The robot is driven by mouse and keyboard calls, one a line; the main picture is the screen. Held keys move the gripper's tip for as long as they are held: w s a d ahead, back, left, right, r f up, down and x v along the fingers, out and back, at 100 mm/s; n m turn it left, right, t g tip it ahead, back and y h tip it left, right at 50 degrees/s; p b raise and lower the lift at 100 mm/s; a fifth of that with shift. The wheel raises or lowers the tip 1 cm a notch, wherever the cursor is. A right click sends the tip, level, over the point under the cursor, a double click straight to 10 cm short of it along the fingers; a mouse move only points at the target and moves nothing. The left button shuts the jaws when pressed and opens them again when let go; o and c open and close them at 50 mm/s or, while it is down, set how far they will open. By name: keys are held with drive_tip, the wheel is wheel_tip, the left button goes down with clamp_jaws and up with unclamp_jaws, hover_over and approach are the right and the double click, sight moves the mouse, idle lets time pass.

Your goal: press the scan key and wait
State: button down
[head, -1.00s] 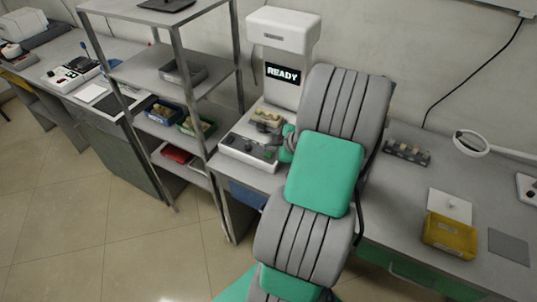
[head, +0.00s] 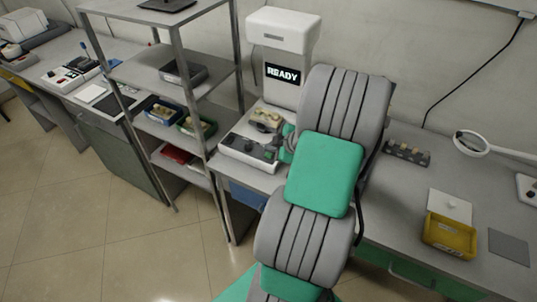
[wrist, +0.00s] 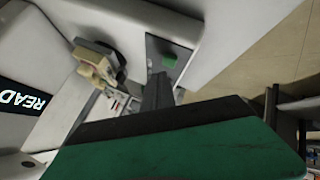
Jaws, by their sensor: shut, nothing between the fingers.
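The white scanner (head: 284,40) stands at the back, its dark display (head: 282,74) reading READY. Its low front has a dark key panel (head: 243,148). In the wrist view a green key (wrist: 169,62) shows on that panel, close beyond the tips of my gripper (wrist: 157,82). I cannot tell whether the tips touch the panel or key. My gripper (head: 270,141) is shut and empty, and partly hidden by my arm in the head view. A beige piece (head: 266,115) sits in the scanner, also in the wrist view (wrist: 94,68).
A metal shelf rack (head: 140,75) stands close left of the scanner, with blue and green bins. On the right bench are a dark holder (head: 407,153) with several blocks, a yellow tray (head: 449,236), a grey mat (head: 508,247) and a round-headed lamp (head: 471,142).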

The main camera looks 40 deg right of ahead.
sight(271, 156)
idle(0.4)
drive_tip(key=shift+f+b, duration=0.45)
drive_tip(key=shift+b, duration=0.35)
drive_tip(key=shift+f+b, duration=0.45)
drive_tip(key=shift+b, duration=0.15)
idle(0.4)
drive_tip(key=shift+r, duration=0.9)
drive_tip(key=shift+p, duration=0.3)
drive_tip(key=shift+r+p, duration=1)
drive_tip(key=shift+r, duration=1.55)
